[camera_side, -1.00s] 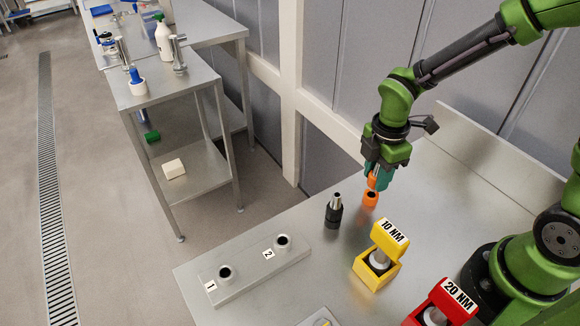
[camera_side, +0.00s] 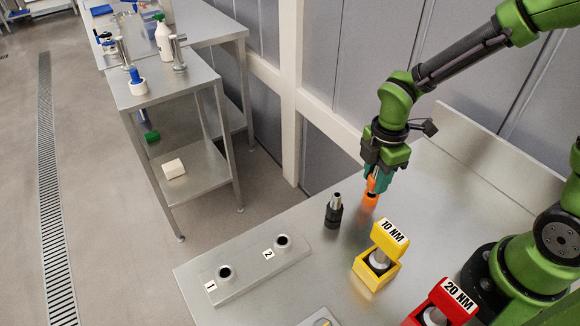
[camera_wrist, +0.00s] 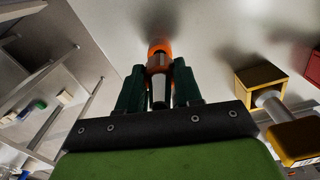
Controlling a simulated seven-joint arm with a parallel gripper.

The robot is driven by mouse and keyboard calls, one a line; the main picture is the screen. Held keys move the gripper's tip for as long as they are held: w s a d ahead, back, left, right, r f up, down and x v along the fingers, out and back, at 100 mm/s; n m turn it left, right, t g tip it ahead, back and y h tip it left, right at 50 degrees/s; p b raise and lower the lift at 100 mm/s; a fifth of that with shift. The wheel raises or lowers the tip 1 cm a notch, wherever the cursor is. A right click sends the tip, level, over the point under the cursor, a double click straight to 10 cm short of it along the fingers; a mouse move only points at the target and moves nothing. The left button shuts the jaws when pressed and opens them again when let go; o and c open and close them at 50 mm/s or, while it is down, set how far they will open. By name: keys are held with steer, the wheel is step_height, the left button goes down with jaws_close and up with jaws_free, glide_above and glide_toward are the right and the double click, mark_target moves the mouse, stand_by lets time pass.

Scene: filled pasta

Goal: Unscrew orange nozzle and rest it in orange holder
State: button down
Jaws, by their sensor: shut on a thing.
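My gripper (camera_side: 374,181) points down over the back of the steel table and is shut on the orange nozzle (camera_side: 370,187). The orange holder (camera_side: 369,201) stands on the table right below it. The nozzle's lower end meets the top of the holder in the side view; I cannot tell how deep it sits. In the wrist view a metal shaft (camera_wrist: 158,92) lies between the dark green fingers of my gripper (camera_wrist: 159,82), with orange (camera_wrist: 160,47) beyond it. There the nozzle and holder are hard to tell apart.
A black holder (camera_side: 333,215) with a metal-tipped nozzle stands close on the left. A yellow 10 NM holder (camera_side: 362,270) and a red 20 NM holder (camera_side: 455,300) stand in front. A grey block (camera_side: 245,272) with sockets 1 and 2 lies front left. The table behind is clear.

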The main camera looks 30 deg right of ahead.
steer(key=shift+f, duration=1.2)
stand_by(0.6)
steer(key=c, duration=0.7)
jaws_free()
steer(key=shift+o, duration=0.4)
steer(key=shift+o, duration=0.9)
steer(key=shift+r, duration=0.1)
steer(key=shift+r, duration=3.45)
